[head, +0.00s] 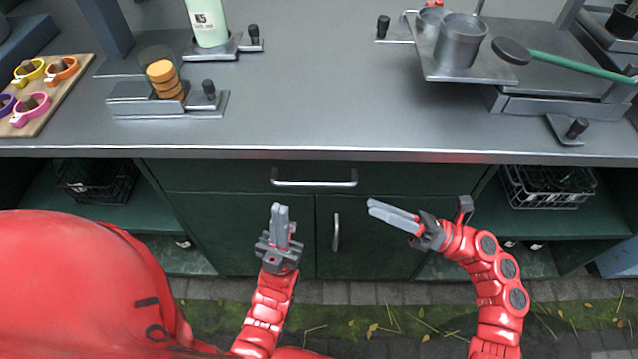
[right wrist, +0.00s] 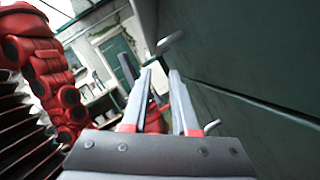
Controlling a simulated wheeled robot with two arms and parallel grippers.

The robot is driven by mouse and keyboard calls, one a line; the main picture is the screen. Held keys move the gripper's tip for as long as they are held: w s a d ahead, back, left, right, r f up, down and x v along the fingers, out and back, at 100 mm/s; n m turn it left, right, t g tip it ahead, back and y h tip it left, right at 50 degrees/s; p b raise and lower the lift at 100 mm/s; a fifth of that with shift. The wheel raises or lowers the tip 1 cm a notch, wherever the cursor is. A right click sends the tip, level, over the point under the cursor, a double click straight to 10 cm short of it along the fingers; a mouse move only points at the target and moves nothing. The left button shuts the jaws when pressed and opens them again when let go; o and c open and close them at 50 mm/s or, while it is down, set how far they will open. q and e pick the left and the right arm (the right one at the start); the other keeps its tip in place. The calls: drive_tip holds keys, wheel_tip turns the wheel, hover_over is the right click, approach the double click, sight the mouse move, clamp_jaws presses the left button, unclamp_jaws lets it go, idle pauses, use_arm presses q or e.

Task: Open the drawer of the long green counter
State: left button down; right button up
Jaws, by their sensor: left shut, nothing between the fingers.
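The long green counter (head: 400,145) has a grey metal top and crosses the head view. Its drawer (head: 225,178) is shut, its front flush with the counter. The drawer's horizontal silver handle (head: 314,184) is clear of both grippers. My left gripper (head: 280,208) is shut and empty, pointing up just below the handle's left end. My right gripper (head: 370,207) is open and empty, to the right of and below the handle, pointing left. In the right wrist view its fingers (right wrist: 161,72) are apart, beside the green front (right wrist: 250,120).
Cupboard doors lie below the drawer, one with a vertical handle (head: 336,232). Open shelves with black crates (head: 97,183) and a wire basket (head: 548,187) flank them. The top carries a wooden board (head: 75,75), a green bottle (head: 208,22) and a metal cup (head: 461,42).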

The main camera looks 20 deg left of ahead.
sight(316, 183)
drive_tip(key=x, duration=1.3)
drive_tip(key=shift+a+r, duration=0.15)
drive_tip(key=shift+a, duration=0.15)
clamp_jaws()
idle(0.7)
